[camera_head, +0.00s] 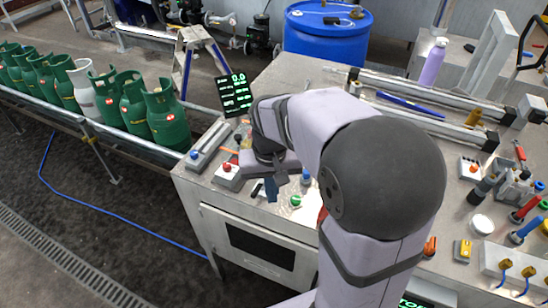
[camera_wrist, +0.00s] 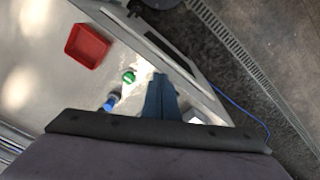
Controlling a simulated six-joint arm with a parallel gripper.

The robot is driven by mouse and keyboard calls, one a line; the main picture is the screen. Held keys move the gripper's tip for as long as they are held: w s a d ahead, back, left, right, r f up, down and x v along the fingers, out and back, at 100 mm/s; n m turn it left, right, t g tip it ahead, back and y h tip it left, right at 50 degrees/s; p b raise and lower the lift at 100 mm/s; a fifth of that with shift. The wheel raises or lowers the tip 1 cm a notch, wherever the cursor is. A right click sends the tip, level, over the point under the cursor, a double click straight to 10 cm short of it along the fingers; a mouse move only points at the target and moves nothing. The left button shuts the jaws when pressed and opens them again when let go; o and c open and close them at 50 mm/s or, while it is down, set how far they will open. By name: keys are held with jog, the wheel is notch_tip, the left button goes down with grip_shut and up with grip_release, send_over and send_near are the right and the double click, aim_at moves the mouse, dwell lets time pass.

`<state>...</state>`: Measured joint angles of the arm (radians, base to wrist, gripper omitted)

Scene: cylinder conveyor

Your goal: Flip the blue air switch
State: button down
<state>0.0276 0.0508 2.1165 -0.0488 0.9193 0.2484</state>
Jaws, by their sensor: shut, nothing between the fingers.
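A blue knob-like piece (camera_head: 306,177), which looks like the blue air switch, stands on the metal bench just right of my gripper. It also shows in the wrist view (camera_wrist: 111,102), left of my fingers. Which way it is set is too small to tell. My gripper (camera_head: 272,190) points down over the bench near its front edge. In the wrist view my gripper (camera_wrist: 160,84) has its fingers together, with nothing between them. The fingers are apart from the blue piece.
A green button (camera_head: 296,201) sits close to the blue piece. A red tray (camera_wrist: 87,46) lies farther along the bench, mostly hidden by my arm in the head view. A red-button box (camera_head: 227,172) is left of my gripper. Green gas cylinders (camera_head: 166,117) line the conveyor.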

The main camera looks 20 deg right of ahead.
jog(key=w+d+r+m+b, duration=0.2)
jog(key=w+r+m, duration=0.1)
jog(key=w, duration=0.4)
jog(key=w+d+r+m+t+h+b, duration=0.1)
jog(key=w+d+r+m+b, duration=0.1)
jog(key=w, duration=0.6)
jog(key=shift+w+d+r+m, duration=0.3)
jog(key=shift+d+r+m, duration=0.3)
jog(key=shift+d+r, duration=0.15)
jog(key=shift+f, duration=0.1)
jog(key=f+p, duration=0.1)
jog(key=f, duration=0.3)
jog(key=w+d+f+p, duration=0.1)
jog(key=f, duration=0.4)
jog(key=w+d+f+p, duration=0.1)
jog(key=f+p, duration=0.1)
jog(key=f, duration=0.2)
jog(key=shift+f, duration=0.3)
